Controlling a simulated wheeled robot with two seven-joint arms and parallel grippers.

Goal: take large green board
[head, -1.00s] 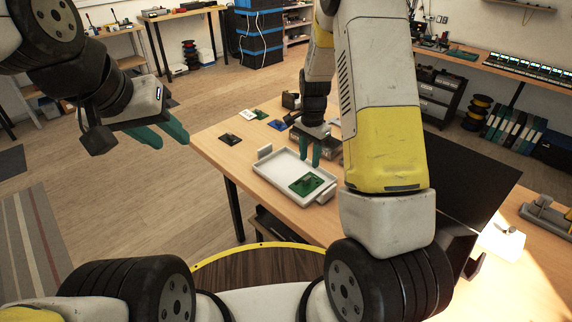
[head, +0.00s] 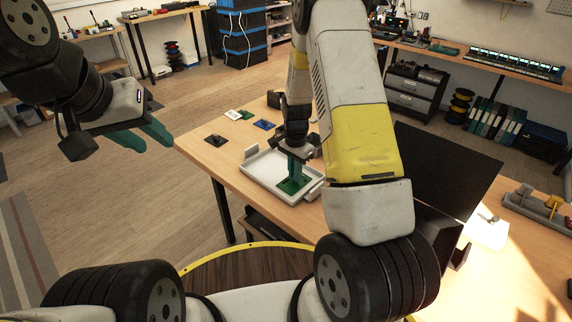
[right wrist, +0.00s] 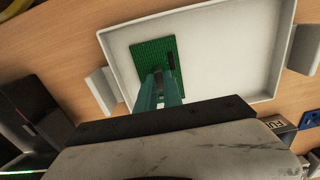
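A green board (head: 293,188) lies in a white tray (head: 257,168) on the wooden table, near the tray's front right corner. In the right wrist view the board (right wrist: 145,55) is flat, with a dark part at its right side. My right gripper (head: 295,176) points down at the board, its teal fingertips at a raised part in the board's middle. In the wrist view the fingertips (right wrist: 158,80) stand close together, and whether they grip that part is unclear. My left gripper (head: 148,140) is open and empty, off to the left over the floor.
Smaller boards lie behind the tray: a black one (head: 215,140), a blue one (head: 264,125), a green one (head: 246,115) and a white one (head: 233,114). A black panel (head: 440,175) stands to the right.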

